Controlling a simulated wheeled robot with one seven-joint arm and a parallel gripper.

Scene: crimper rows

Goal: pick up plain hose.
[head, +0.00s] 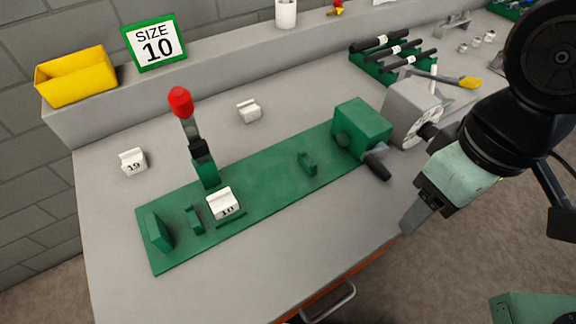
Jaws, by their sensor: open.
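Three black hoses lie side by side in a green rack at the back right of the bench: a rear hose (366,45), a middle hose (388,55) and a front hose (400,64). Each carries a small white label or band too small to read, so I cannot tell which is the plain hose. My gripper (410,222) is at the right, in front of the hoses and over the bench's front edge. It points down and to the left, open and empty, touching nothing visible.
A green fixture plate (262,190) holds a red-topped lever (181,101), a white block marked 10 (222,203) and a green block (363,127). A grey machine (411,110) stands between my gripper and the green rack (389,73). A yellow bin (75,77) and a SIZE 10 sign (154,43) sit on the back ledge.

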